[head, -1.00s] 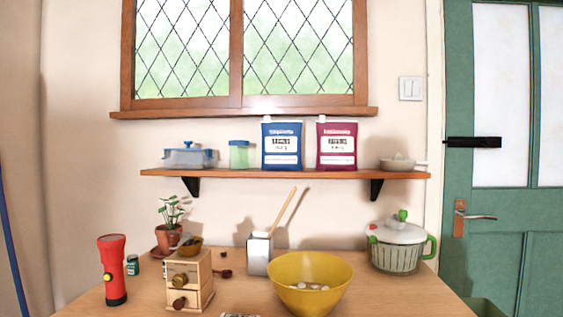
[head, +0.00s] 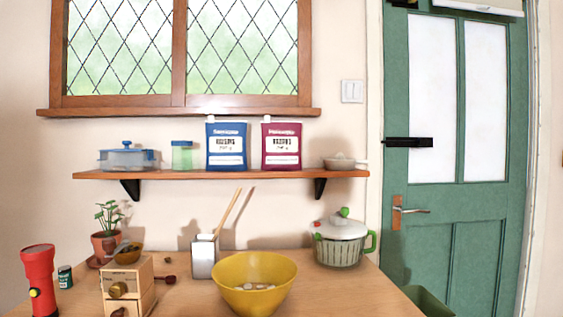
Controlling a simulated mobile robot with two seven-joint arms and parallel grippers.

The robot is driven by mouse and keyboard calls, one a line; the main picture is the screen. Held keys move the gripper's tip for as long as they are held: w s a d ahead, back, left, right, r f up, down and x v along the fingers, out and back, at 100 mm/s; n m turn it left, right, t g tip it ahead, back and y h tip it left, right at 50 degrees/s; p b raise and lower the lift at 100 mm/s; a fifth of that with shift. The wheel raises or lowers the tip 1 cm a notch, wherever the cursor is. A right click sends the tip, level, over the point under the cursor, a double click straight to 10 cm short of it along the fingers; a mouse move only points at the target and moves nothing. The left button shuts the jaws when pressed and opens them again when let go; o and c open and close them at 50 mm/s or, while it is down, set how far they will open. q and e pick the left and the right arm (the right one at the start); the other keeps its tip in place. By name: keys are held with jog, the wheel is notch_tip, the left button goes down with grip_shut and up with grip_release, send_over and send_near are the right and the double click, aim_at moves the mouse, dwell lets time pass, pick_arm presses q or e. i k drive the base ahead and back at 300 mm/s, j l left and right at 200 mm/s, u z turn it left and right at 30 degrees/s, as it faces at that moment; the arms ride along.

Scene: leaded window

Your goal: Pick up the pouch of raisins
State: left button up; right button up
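Two pouches stand upright side by side on the wooden wall shelf (head: 345,174). One is a blue pouch (head: 227,133) with a white label. The other, to its right, is a magenta pouch (head: 281,132) with a white label. The print is too small to read, so I cannot tell which one holds raisins. Neither of my grippers is in view.
On the shelf are a lidded glass dish (head: 127,158), a green jar (head: 182,155) and a juicer (head: 345,162). Below, the table (head: 355,295) holds a yellow bowl (head: 254,270), utensil holder (head: 204,258), salad spinner (head: 341,243), coffee grinder (head: 130,283) and red torch (head: 38,272).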

aim_at(226, 140)
jog(key=i+j+z, duration=0.2)
jog(key=z, duration=0.25)
jog(key=i+j+z, duration=0.2)
jog(key=z, duration=0.25)
jog(key=i+j+z, duration=0.1)
jog(key=j+z, duration=0.35)
jog(key=l, duration=0.1)
